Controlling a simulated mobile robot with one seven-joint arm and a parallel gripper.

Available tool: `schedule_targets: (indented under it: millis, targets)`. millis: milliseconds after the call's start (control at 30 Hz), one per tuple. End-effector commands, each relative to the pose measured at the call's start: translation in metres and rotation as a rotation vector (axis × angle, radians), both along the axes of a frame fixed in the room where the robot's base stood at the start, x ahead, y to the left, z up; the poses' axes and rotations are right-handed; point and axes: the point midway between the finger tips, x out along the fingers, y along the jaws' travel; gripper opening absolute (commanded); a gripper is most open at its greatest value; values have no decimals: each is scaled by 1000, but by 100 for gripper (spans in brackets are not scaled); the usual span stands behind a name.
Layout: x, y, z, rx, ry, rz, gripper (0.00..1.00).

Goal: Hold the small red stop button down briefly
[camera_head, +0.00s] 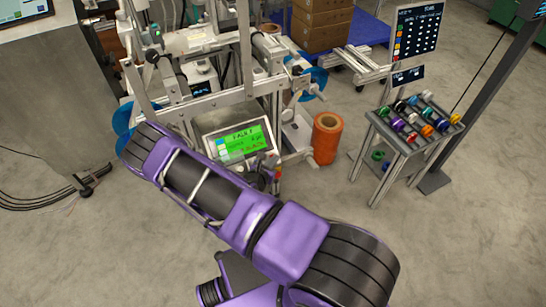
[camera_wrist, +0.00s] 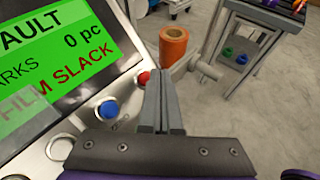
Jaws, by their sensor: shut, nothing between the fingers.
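The small red button (camera_wrist: 144,77) shows in the wrist view on the lower right edge of the metal panel, just left of my fingertips. My gripper (camera_wrist: 160,74) is shut and empty, its two grey fingers side by side. The fingertips overlap the button's right side in the picture; I cannot tell whether they touch it. The green screen (camera_wrist: 55,60) above the buttons reads a fault and film slack; it also shows in the head view (camera_head: 240,141). In the head view my purple arm reaches over the panel's lower edge and the buttons are hard to make out.
A blue button (camera_wrist: 108,110) and a pale round one (camera_wrist: 60,147) sit left of the red one. An orange roll (camera_head: 326,138) stands right of the machine. A small rack of coloured reels (camera_head: 412,150) stands farther right, with bare floor in front.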

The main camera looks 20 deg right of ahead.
Motion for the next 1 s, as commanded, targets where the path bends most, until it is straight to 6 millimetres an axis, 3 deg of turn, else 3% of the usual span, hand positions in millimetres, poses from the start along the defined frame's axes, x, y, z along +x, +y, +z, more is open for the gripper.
schedule_targets:
  millis: [1000]
  targets:
    - [9, 0, -9, 1, -1, 0, 0]
